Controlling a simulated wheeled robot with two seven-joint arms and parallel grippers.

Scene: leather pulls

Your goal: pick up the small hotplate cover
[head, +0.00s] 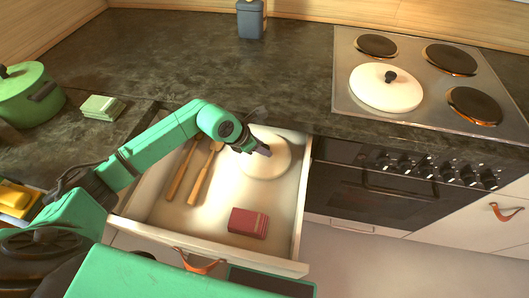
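A round white cover (268,166) lies in the back right of the open drawer. It looks like a hotplate cover; its middle is partly hidden by my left gripper, so I cannot see a knob. My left gripper (264,151) reaches in from the left, with its fingertips over the cover. I cannot tell whether it touches the cover or whether its fingers are apart. Another round white cover (382,95) with a black knob sits on the front left hotplate of the stove. My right gripper is not in view.
The open drawer (140,208) also holds wooden utensils (200,177) and a dark red box (248,223). The counter edge lies just behind it. A green pot (27,97), a pale green block (102,107) and a blue-grey container (250,20) stand on the counter.

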